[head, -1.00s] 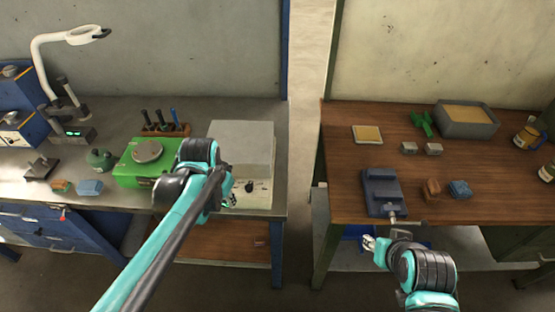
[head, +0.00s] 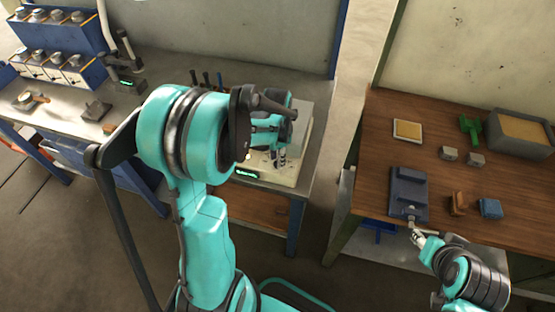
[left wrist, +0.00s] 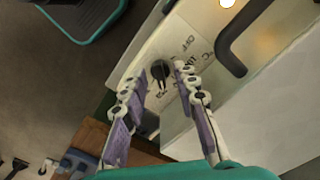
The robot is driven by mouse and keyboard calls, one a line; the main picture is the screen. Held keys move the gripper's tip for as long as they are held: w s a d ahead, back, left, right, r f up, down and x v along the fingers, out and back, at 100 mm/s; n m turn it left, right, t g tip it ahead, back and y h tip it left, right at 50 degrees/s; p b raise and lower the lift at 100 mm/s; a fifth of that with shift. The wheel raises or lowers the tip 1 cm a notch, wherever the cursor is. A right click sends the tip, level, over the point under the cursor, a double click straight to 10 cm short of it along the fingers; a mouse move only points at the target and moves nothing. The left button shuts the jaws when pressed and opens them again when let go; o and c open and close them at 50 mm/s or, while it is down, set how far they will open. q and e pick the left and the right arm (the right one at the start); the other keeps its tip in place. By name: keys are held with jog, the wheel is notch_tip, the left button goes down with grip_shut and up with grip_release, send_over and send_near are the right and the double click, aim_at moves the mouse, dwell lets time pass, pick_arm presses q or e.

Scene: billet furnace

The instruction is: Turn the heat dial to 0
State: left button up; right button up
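The furnace (head: 297,137) is a pale box on the left bench, with a green display at the lower left of its front panel. The heat dial is a black knob (left wrist: 160,70) on the white panel in the left wrist view, with markings beside it. My left gripper (left wrist: 158,80) is open, its fingertips on either side of the knob; contact cannot be told. In the head view my left gripper (head: 281,158) is at the furnace front, and my arm hides much of the panel. My right gripper (head: 415,236) is by the vise, its opening unclear.
A black bar handle (left wrist: 240,40) stands out beside the dial. The grey vise (head: 408,190) sits on the wooden table's front edge, near a brown block (head: 458,203) and a blue block (head: 491,208). A gap separates the two benches.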

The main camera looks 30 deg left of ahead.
pick_arm(q)
jog(key=shift+f, duration=0.35)
grip_shut()
